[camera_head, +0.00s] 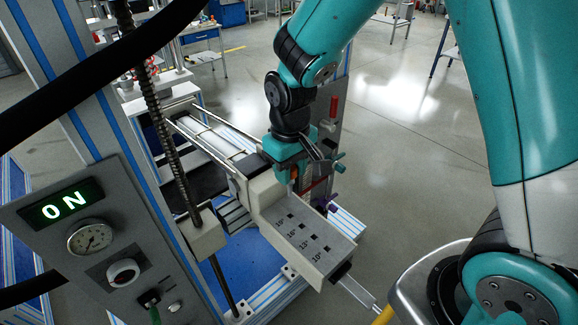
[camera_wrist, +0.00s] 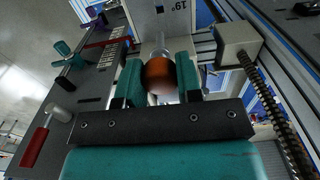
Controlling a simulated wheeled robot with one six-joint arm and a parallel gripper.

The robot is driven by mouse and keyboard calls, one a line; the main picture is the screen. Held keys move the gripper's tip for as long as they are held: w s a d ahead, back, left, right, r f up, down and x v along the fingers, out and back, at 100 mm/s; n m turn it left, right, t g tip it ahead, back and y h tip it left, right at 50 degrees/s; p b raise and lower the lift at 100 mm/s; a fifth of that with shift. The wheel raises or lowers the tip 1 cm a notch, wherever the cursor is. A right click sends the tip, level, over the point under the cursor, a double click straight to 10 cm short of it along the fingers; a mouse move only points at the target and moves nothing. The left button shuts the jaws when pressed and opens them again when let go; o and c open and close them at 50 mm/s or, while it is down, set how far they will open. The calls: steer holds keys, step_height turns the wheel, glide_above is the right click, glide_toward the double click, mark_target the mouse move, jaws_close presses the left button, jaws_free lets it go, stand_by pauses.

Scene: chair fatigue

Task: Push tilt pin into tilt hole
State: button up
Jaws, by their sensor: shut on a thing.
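The tilt pin (camera_wrist: 159,44) is a bright metal shaft with an orange-brown ball knob (camera_wrist: 160,76). My gripper (camera_wrist: 160,82) is shut on this knob, one teal finger on each side. In the head view my gripper (camera_head: 291,166) points down at the far end of a light grey block (camera_head: 322,262), which has a row of square dark holes labelled 19°, 16°, 13° and 10°. The 19° mark shows just beyond the pin in the wrist view. The tilt hole under the pin is hidden, and I cannot tell whether the pin tip is in it.
A control panel (camera_head: 92,235) with a lit ON display, gauge and knobs stands at the left. A threaded rod (camera_head: 165,130) rises beside the block. A side plate with a red handle (camera_wrist: 34,146) and green and purple levers is close to my gripper. Open floor lies beyond.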

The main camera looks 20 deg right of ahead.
steer(key=shift+s+f+b, duration=0.1)
steer(key=shift+f+b, duration=2.05)
steer(key=shift+f, duration=0.8)
steer(key=shift+f+b, duration=1.85)
steer(key=shift+f, duration=0.95)
steer(key=o, duration=1)
steer(key=shift+c, duration=0.2)
step_height(320, 180, up, 18)
steer(key=shift+f+b, duration=0.25)
steer(key=shift+b, duration=0.7)
steer(key=s+a+n+y, duration=0.1)
steer(key=s+a+y, duration=0.1)
steer(key=s, duration=0.7)
steer(key=s+a+n+y, duration=0.2)
steer(key=s, duration=0.7)
steer(key=shift+s+a+f+n, duration=0.2)
steer(key=shift+s+a+n, duration=0.05)
steer(key=shift+a+n, duration=0.05)
